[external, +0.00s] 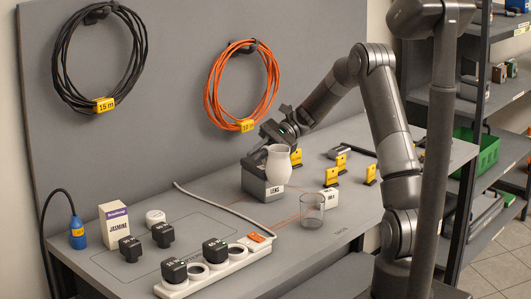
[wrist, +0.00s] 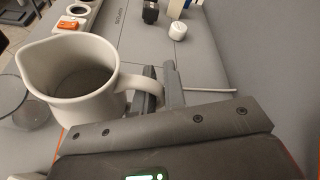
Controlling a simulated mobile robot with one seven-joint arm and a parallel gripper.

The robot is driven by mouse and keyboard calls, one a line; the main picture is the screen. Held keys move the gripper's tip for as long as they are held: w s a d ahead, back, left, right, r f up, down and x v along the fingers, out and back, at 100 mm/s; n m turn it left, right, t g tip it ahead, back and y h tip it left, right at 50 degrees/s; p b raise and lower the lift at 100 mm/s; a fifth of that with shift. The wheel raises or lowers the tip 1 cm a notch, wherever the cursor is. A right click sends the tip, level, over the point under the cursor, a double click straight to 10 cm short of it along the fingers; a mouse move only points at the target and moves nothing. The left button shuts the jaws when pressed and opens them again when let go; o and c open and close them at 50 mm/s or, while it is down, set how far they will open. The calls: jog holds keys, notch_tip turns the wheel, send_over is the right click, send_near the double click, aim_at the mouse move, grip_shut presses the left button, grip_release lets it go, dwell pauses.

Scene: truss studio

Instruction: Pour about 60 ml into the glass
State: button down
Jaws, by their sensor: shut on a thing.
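A white jug (external: 278,165) is upright beside my gripper (external: 262,151) in the external view. In the wrist view the jug (wrist: 68,78) shows its spout to the left and its handle to the right. My gripper (wrist: 160,88) is shut on the handle. What lies inside the jug is too shaded to tell. The clear glass (external: 312,210) stands on the table in front of the jug and to its right, and looks empty. Part of the glass (wrist: 14,103) shows at the left edge of the wrist view, near the spout but apart from it.
A dark box labelled LENS (external: 255,187) is below or behind the jug; contact is unclear. A small white block (external: 328,194) stands behind the glass, with several yellow clamps (external: 341,164) farther back. A power strip (external: 215,272) with black plugs lies front left. A grey cable (external: 215,207) crosses the table.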

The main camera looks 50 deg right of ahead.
aim_at(282, 154)
jog(key=s+n+t, duration=0.1)
jog(key=s+n, duration=0.1)
jog(key=s, duration=0.1)
jog(key=shift+s+f+t, duration=0.1)
jog(key=shift+t, duration=0.3)
jog(key=shift+s+a+f+n+t, duration=0.1)
jog(key=shift+s+f+n+t, duration=0.2)
jog(key=shift+s+f+n, duration=0.45)
jog(key=shift+s+f, duration=0.15)
jog(key=shift+s, duration=0.05)
jog(key=shift+s+a+r+n+t+p, duration=0.1)
jog(key=shift+s+r+n+t+p, duration=0.3)
jog(key=shift+s+r+n, duration=0.55)
jog(key=shift+s+r+n+t+y, duration=0.4)
jog(key=shift+s+r+n, duration=0.35)
jog(key=shift+r+n, duration=0.2)
jog(key=shift+s+a+r+n, duration=0.1)
jog(key=shift+s+r+n, duration=0.25)
jog(key=shift+r+n, duration=0.2)
jog(key=shift+s+r+n+t, duration=0.3)
jog(key=shift+s+n+t, duration=0.05)
jog(key=shift+n+t, duration=0.05)
